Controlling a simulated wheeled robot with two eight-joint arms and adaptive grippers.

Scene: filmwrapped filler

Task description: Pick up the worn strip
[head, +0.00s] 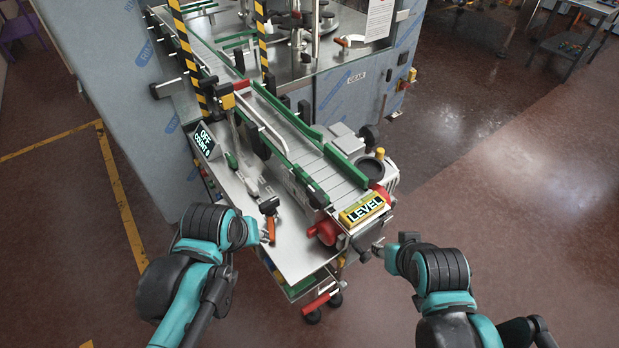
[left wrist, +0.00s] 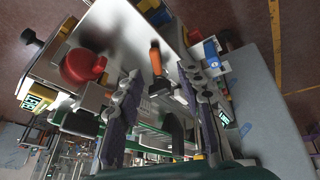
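I cannot tell for certain which piece is the worn strip. Green strips (head: 340,166) run as guides along the conveyor, and a small green piece (head: 231,160) lies at the shelf's back edge. My left gripper (head: 266,232) is over the front of the metal shelf (head: 300,245), close to an orange-handled tool (head: 270,222). In the left wrist view my left gripper (left wrist: 160,82) has its two fingers apart, with the orange handle (left wrist: 156,62) showing beyond the gap. My right gripper (head: 376,252) is near the conveyor's front corner; its fingers are too small to read.
A red knob (head: 325,231) and a yellow LEVEL box (head: 362,209) stand at the conveyor's front end. A lit OFF sign (head: 204,141) is on the left. Striped posts (head: 187,55) rise behind. A lower tray (head: 304,285) sits beneath the shelf.

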